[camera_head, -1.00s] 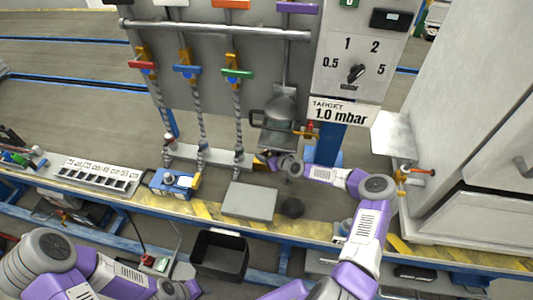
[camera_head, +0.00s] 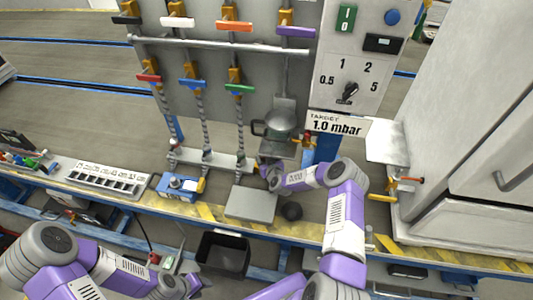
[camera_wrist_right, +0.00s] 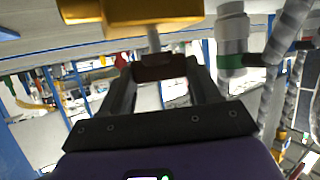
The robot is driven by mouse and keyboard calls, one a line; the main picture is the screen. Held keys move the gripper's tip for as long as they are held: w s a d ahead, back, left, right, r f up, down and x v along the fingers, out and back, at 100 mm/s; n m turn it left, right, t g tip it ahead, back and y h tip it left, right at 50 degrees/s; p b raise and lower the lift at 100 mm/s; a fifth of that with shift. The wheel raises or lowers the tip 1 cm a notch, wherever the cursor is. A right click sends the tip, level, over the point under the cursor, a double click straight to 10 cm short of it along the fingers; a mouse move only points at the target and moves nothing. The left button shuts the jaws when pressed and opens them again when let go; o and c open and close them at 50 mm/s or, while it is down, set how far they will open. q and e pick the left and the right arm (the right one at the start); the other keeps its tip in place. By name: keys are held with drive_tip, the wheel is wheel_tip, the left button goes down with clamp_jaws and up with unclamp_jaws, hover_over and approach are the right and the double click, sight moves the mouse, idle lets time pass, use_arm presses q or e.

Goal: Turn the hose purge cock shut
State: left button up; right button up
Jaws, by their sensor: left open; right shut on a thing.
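My right gripper (camera_wrist_right: 160,75) is shut on a dark red-brown handle (camera_wrist_right: 158,67) in the right wrist view. The handle joins by a thin stem to a brass-yellow cock body (camera_wrist_right: 150,12) just above. In the head view my right arm reaches in from the lower right, and its wrist end is beside the metal pot, below the grey panel. The handle itself is hidden there. My left gripper (camera_head: 196,283) is low at the bottom edge, open and empty, away from the cock.
Hoses with red, blue and green handles (camera_head: 240,88) hang on the panel at left. A dial (camera_head: 348,90) stands above the "1.0 mbar" sign (camera_head: 337,123). A metal pot (camera_head: 282,124), grey plate (camera_head: 250,204), blue device (camera_head: 178,187) and black bin (camera_head: 224,255) are nearby. A white cabinet (camera_head: 480,140) stands right.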

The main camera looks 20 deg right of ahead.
drive_tip(key=m+h, duration=0.1)
drive_tip(key=m+h+p, duration=0.1)
drive_tip(key=h, duration=0.1)
drive_tip(key=shift+w+a+r+m+g, duration=0.1)
drive_tip(key=shift+a+m+g, duration=0.2)
drive_tip(key=shift+m+g+h, duration=0.8)
drive_tip(key=shift+m+h, duration=0.7)
drive_tip(key=shift+h, duration=0.1)
drive_tip(key=o, duration=1.1)
drive_tip(key=shift+c, duration=0.2)
